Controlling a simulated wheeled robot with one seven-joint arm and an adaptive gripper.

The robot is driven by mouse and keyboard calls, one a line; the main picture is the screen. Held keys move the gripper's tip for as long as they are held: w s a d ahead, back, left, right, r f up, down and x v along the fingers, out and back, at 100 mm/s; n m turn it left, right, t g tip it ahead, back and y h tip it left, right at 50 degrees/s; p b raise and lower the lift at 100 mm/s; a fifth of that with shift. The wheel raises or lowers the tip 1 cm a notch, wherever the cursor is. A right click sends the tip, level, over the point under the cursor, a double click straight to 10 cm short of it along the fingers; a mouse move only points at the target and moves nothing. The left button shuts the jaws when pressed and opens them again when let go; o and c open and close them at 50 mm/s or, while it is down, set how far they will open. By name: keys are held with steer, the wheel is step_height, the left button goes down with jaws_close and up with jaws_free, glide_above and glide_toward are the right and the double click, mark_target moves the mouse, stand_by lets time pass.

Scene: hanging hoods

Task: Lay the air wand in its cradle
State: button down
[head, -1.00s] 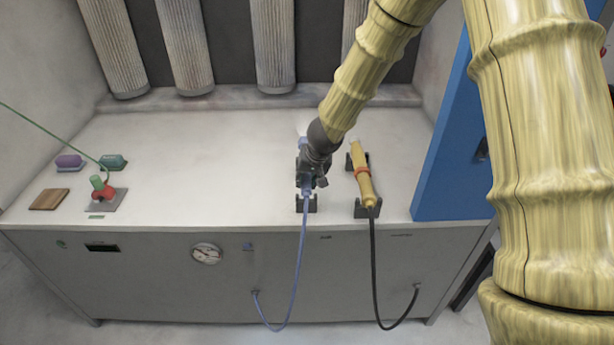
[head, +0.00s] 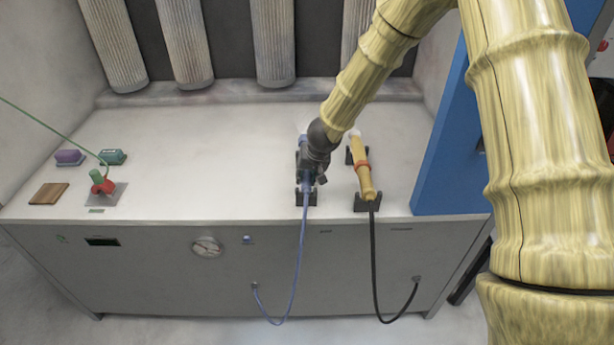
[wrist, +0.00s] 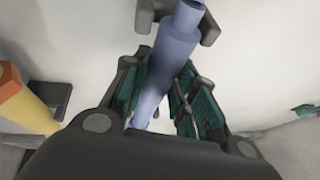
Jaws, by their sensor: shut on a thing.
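The blue air wand (wrist: 174,55) runs up through the wrist view between the fingers of my gripper (wrist: 165,95), which is shut on it. In the head view my gripper (head: 311,172) is low over the bench and hides most of the wand. The blue hose (head: 300,255) hangs from the wand's near end down to the bench front. The wand's black cradle (head: 306,198) shows under the near end, and a dark forked holder (wrist: 208,30) sits around or just under the wand's end in the wrist view. Whether the wand touches the cradle I cannot tell.
A yellow wand (head: 363,170) with a red band and black hose lies in its own black cradle (head: 367,203), just right of my gripper. A blue panel (head: 450,130) stands further right. A red and green tool (head: 101,184) and small blocks sit at the far left. The middle-left bench is clear.

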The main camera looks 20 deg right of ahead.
steer(key=c, duration=1.1)
jaws_free()
steer(key=shift+c, duration=0.2)
steer(key=shift+f, duration=0.1)
